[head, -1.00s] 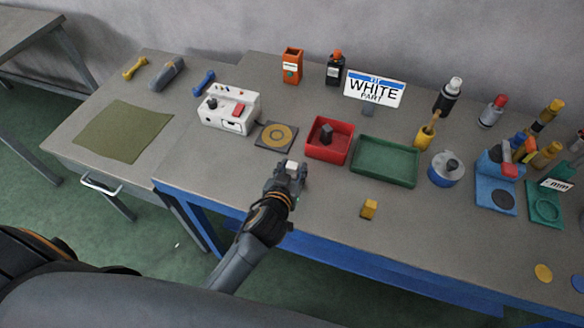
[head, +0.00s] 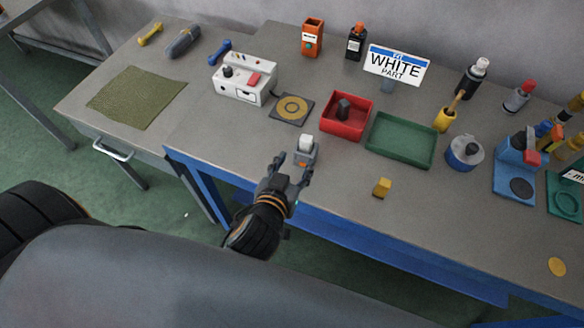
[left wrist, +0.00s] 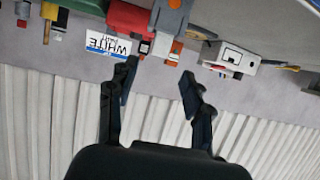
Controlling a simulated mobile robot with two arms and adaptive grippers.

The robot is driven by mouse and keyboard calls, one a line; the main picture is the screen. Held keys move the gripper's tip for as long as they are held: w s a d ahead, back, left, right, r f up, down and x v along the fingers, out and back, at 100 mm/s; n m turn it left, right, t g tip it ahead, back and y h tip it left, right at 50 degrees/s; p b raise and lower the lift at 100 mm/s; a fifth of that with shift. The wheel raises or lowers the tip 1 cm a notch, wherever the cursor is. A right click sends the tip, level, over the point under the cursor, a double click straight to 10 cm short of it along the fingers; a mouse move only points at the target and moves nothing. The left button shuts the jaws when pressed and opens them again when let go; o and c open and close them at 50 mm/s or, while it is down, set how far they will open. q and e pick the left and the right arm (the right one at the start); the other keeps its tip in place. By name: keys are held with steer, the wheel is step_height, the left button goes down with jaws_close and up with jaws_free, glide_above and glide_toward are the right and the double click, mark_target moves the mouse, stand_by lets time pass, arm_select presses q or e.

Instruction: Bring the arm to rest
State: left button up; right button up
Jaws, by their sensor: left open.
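My left gripper (head: 293,168) is open at the front edge of the workbench (head: 330,240), with its arm reaching in from below. A small grey block with a white top and an orange mark (head: 305,151) stands on the bench at its fingertips. I cannot tell whether the fingers touch it. In the left wrist view the two dark fingers (left wrist: 158,90) are spread apart with nothing held between them. My right gripper is not in view.
A red bin (head: 345,129), green tray (head: 401,158), yellow cube (head: 382,188) and white control box (head: 243,97) are nearby. A dark pad with a yellow ring (head: 275,108) lies behind the block. A sign reading WHITE PART (head: 397,66) stands further back.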

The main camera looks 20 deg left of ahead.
arm_select(q)
steer(key=shift+s+r, duration=0.3)
steer(key=shift+s, duration=0.25)
steer(key=shift+a+f, duration=0.1)
